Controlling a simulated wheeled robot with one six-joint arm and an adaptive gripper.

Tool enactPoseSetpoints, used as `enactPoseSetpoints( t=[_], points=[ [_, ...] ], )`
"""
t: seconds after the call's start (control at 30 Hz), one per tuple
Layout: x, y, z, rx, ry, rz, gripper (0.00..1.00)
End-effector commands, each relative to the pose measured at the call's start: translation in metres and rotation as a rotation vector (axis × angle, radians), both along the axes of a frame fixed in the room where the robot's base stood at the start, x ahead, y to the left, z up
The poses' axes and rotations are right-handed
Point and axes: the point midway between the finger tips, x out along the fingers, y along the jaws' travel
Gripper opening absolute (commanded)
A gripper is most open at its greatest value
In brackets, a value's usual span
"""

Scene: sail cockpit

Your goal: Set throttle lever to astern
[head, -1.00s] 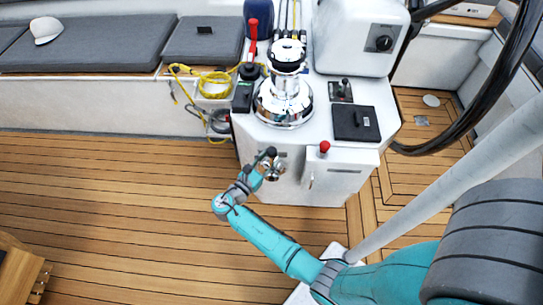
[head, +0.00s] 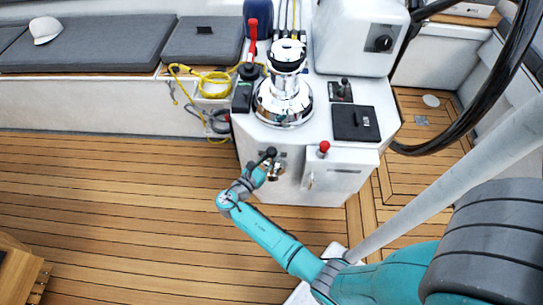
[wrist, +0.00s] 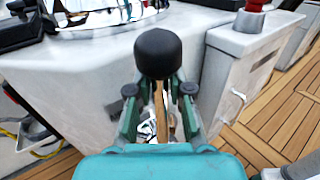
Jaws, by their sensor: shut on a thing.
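The throttle lever (wrist: 158,55) has a round black knob on a thin shaft. In the wrist view it stands between the two fingers of my gripper (wrist: 159,92), knob above the fingertips. My gripper is shut on the shaft below the knob. In the head view the throttle lever's black knob (head: 271,152) shows at the front face of the white console, with my gripper (head: 262,170) just below it. The lever's lower end and pivot are mostly hidden by my gripper.
A chrome winch (head: 283,98) sits on the console (head: 318,110) above. A yellow rope (head: 205,78) lies left.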

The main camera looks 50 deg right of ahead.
Motion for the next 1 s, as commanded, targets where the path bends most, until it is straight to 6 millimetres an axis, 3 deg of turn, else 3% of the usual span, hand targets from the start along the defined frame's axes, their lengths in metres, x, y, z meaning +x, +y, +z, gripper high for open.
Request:
enactPoseSetpoints(
  t=[0.17, 0.5, 0.87, 0.9, 1.0],
  points=[
    [-0.005, -0.006, 0.004, 0.022, -0.042, -0.003, 0.0],
    [-0.039, -0.033, -0.003, 0.186, -0.258, -0.006, 0.0],
    [-0.042, -0.035, -0.003, 0.205, -0.287, -0.004, 0.0],
    [-0.041, -0.035, -0.003, 0.205, -0.287, -0.004, 0.23],
    [-0.042, -0.034, -0.004, 0.207, -0.285, -0.004, 0.47]
  ],
)
